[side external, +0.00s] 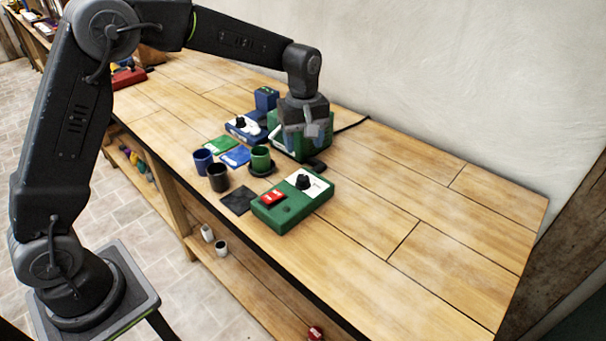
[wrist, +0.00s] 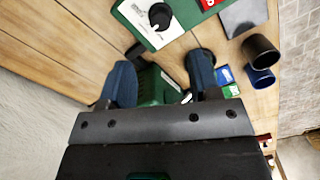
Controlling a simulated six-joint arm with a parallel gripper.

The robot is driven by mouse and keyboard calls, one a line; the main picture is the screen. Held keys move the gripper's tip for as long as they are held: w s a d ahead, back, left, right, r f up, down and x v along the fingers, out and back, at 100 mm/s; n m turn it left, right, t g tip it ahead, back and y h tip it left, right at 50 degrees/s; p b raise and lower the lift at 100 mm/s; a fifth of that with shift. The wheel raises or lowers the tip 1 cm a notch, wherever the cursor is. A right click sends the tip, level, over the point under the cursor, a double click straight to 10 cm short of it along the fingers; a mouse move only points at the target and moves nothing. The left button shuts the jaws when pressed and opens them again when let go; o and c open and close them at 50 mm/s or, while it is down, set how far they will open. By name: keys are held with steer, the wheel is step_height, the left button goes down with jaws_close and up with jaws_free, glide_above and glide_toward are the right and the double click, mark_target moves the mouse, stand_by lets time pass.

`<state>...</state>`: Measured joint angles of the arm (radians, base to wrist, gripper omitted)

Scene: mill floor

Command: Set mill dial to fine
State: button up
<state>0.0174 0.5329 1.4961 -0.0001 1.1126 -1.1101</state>
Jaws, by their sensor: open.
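A green control box (side external: 291,206) with a red switch (side external: 272,197) and a black dial (side external: 304,181) on a white plate stands near the table's front edge. The dial (wrist: 160,16) also shows at the top of the wrist view, a small white mark near its lower edge; the plate's lettering is too small to read. A blue control box (side external: 247,129) with its own black dial stands farther left. My gripper (side external: 308,137) is open over a green machine (side external: 287,146), behind the green control box. In the wrist view my gripper (wrist: 160,82) has its fingers apart, clear of the dial.
A green cup (side external: 261,157) on a dark saucer, a blue cup (side external: 202,160) and a black cup (side external: 218,177) stand left of the green box, with several coloured cards. A wall (side external: 440,90) runs behind. The table's right half (side external: 430,220) is clear.

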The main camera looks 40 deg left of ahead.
mark_target(303, 177)
step_height(303, 177, down, 10)
steer(key=shift+r, duration=0.1)
stand_by(0.4)
steer(key=c, duration=0.9)
steer(key=shift+c, duration=0.2)
steer(key=shift+m, duration=0.3)
steer(key=m, duration=0.9)
steer(key=shift+m, duration=0.3)
